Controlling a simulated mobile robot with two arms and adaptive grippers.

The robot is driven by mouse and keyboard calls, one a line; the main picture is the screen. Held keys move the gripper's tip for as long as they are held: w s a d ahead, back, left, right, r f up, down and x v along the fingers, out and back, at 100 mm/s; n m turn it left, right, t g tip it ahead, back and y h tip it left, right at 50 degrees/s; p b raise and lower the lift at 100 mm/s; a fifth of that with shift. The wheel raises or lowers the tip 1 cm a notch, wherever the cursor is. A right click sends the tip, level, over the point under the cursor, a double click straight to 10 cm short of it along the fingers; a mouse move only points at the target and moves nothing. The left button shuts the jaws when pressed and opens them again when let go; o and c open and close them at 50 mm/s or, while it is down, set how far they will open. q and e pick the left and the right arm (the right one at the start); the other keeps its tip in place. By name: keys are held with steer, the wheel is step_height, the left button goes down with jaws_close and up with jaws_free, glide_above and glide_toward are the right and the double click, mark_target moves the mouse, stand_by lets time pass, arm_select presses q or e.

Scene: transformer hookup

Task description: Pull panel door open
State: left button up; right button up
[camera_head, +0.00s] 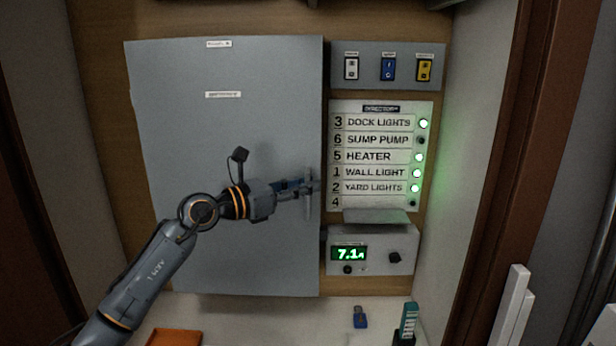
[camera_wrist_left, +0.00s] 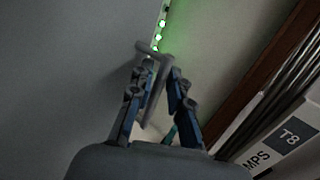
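The grey panel door (camera_head: 230,140) fills the left of the board in the head view and looks shut. Its upright bar handle (camera_head: 308,188) is near the right edge, at mid-height. My left gripper (camera_head: 305,187) is at this handle, coming from the left. In the left wrist view the fingers of my left gripper (camera_wrist_left: 158,85) stand apart, with the handle (camera_wrist_left: 154,75) between them. The handle is close to the left finger, and a gap shows on the right side. Whether a finger touches it I cannot tell. My right gripper is not in view.
Right of the door are a switch plate (camera_head: 387,67), a directory board (camera_head: 381,150) with green lights and a meter box (camera_head: 372,262) reading about 7.1. A shelf (camera_head: 270,315) below holds a blue item (camera_head: 360,317) and an orange one (camera_head: 174,338). A side wall (camera_head: 460,170) stands right.

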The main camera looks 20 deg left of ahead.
arm_select(q)
steer(key=shift+w+d, duration=0.35)
jaws_close()
